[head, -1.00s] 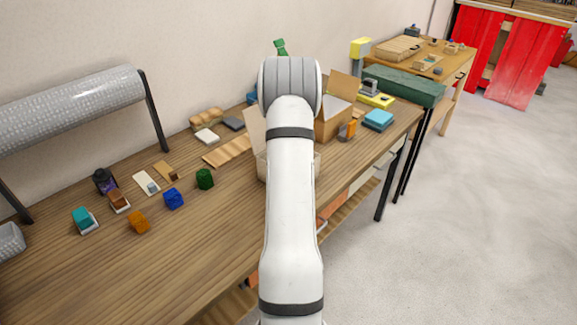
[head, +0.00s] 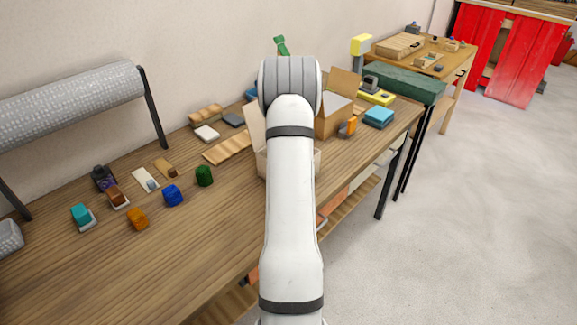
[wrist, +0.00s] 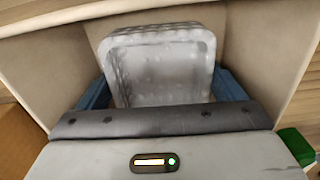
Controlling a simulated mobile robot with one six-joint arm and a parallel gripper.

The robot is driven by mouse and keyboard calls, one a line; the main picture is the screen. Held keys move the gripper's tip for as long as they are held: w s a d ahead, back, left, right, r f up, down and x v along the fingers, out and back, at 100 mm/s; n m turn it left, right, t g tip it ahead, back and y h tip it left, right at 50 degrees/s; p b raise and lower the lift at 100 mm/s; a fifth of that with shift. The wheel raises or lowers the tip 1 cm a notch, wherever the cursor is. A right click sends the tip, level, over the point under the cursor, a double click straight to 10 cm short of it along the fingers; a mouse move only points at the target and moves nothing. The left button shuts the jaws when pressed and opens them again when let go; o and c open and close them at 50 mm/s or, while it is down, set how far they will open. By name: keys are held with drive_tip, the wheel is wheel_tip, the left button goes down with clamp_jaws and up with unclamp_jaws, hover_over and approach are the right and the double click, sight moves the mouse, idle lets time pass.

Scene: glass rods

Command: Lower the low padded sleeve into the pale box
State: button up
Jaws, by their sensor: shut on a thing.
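The low padded sleeve (wrist: 160,65) is a translucent grey, bubble-textured piece with a rounded rim. It shows in the wrist view between the two blue fingers of my gripper (wrist: 162,90), which is shut on it. The pale box's walls (wrist: 260,50) rise around the sleeve at the left, far and right sides, so the sleeve is over or within the box opening. I cannot tell whether it touches the bottom.
A brown open carton (head: 335,118) stands just right of the pale box. A roll of bubble wrap (head: 70,100) is on a stand at the left. Several coloured blocks, such as the green one (head: 204,176), lie on the bench (head: 200,245). The bench front is clear.

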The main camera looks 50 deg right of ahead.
drive_tip(key=o, duration=0.7)
drive_tip(key=shift+r, duration=0.1)
wheel_tip(320, 180, up, 8)
drive_tip(key=shift+f+b, duration=0.2)
drive_tip(key=shift+b, duration=0.3)
